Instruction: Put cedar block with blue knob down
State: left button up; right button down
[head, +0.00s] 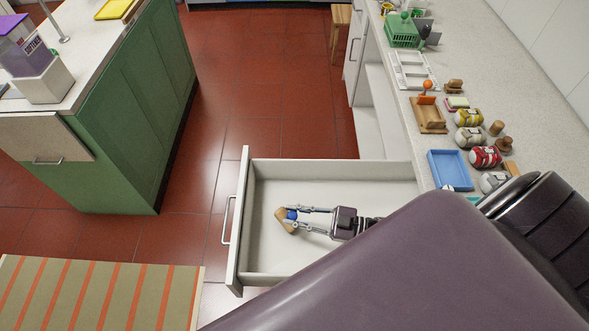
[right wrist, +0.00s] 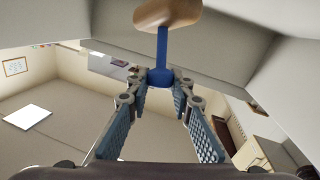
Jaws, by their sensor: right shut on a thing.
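The cedar block (head: 285,220) is a small tan wooden piece with a blue knob (head: 291,214). It is inside an open, pale drawer (head: 340,177), towards its front panel. My right gripper (head: 297,217) reaches into the drawer from the right and is shut on the block at its knob. In the right wrist view the blue knob (right wrist: 160,76) is at the fingertips, with its blue stem leading to the wooden block (right wrist: 167,13) at the top edge. I cannot tell whether the block touches the drawer floor. My left gripper is not in view.
The drawer has raised walls and a front panel (head: 238,215) with a handle; it is otherwise empty. The counter at right holds a blue tray (head: 449,170), several yarn balls (head: 485,157) and a green basket (head: 402,31). A green island (head: 120,120) stands at left.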

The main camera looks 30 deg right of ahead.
jog(key=shift+f, duration=0.15)
jog(key=shift+f, duration=0.15)
jog(key=c, duration=1.7)
grip_release()
jog(key=shift+r, duration=0.35)
jog(key=b+v, duration=0.1)
jog(key=v, duration=0.6)
jog(key=shift+s+d+f+b, duration=0.15)
jog(key=shift+s+d+b, duration=0.05)
jog(key=shift+b, duration=0.15)
